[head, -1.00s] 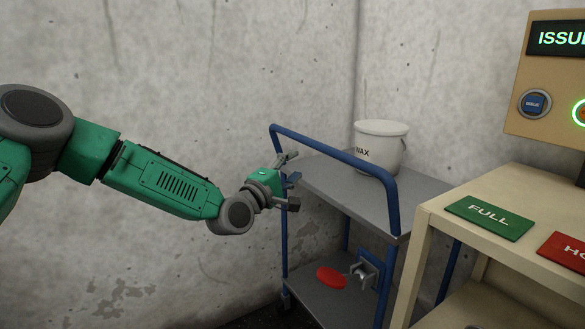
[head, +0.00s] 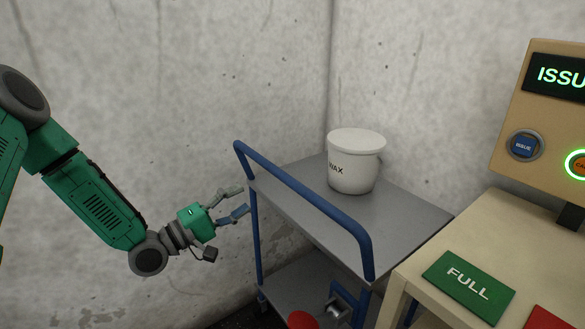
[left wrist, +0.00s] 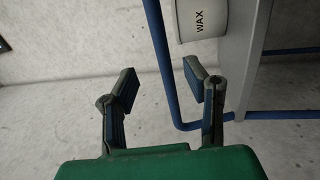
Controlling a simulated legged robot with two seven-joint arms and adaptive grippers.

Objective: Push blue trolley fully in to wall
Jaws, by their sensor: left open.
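The blue trolley (head: 305,196) has a blue tube frame and grey shelves, and stands near the concrete wall in the corner. A white bucket marked WAX (head: 354,165) stands upright on its top shelf. My left gripper (head: 244,200) is open and empty, close to the left end of the trolley's handle. In the left wrist view the blue rail (left wrist: 165,75) passes beyond the open fingers (left wrist: 158,88), and the bucket (left wrist: 198,18) shows at the top. Whether a finger touches the rail I cannot tell. My right gripper is not in view.
A beige table (head: 455,235) with a green FULL plate (head: 468,287) stands right of the trolley. A panel with a lit screen and buttons (head: 550,110) rises behind it. A red round thing (head: 302,320) and a metal fitting are on the lower shelf.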

